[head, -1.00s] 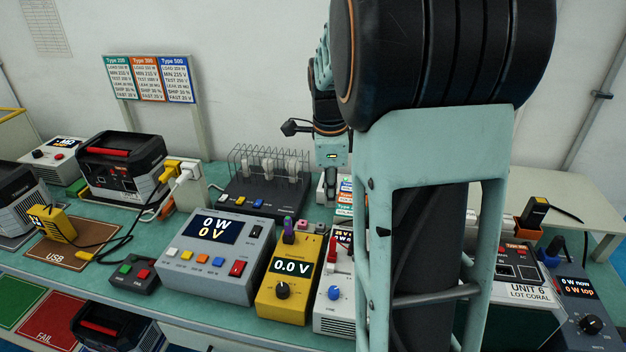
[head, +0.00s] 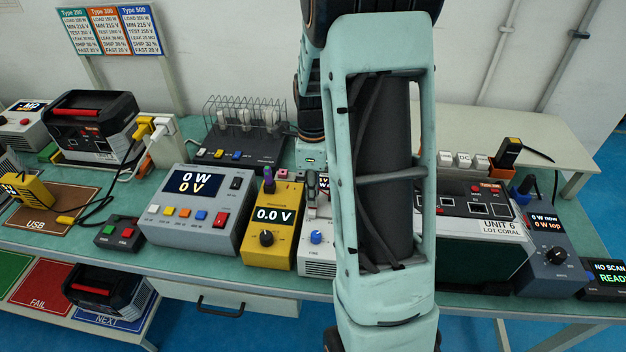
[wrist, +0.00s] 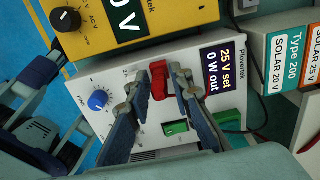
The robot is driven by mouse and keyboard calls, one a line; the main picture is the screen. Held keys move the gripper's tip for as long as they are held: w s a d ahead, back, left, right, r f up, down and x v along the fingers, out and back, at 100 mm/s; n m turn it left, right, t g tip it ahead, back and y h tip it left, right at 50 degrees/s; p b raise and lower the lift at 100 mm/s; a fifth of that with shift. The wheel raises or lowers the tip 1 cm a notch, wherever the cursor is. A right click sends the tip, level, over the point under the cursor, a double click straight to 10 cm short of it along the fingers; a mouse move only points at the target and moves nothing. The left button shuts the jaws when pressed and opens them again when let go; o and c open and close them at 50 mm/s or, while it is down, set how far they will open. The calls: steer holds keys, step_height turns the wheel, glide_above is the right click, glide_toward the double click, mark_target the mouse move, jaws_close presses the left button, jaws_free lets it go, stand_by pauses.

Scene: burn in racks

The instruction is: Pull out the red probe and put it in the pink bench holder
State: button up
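The red probe (wrist: 159,80) stands in the front panel of the white Plovertek supply (wrist: 205,60), beside its blue knob and green switch. My gripper (wrist: 156,78) is over this panel, with one finger on each side of the red probe. The fingers look spread, with a gap visible on the left; contact on the right is unclear. In the head view my gripper (head: 316,180) is over the white supply (head: 318,262), and my arm hides much of it. A small pink piece (head: 282,173) behind the yellow meter may be the pink bench holder; it is mostly hidden.
A grey load box (head: 195,215) is further left. A black wire rack (head: 240,150) is behind. The Unit 6 device (head: 480,235) is to the right.

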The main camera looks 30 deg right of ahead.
steer(key=shift+f, duration=0.25)
jaws_close()
stand_by(0.4)
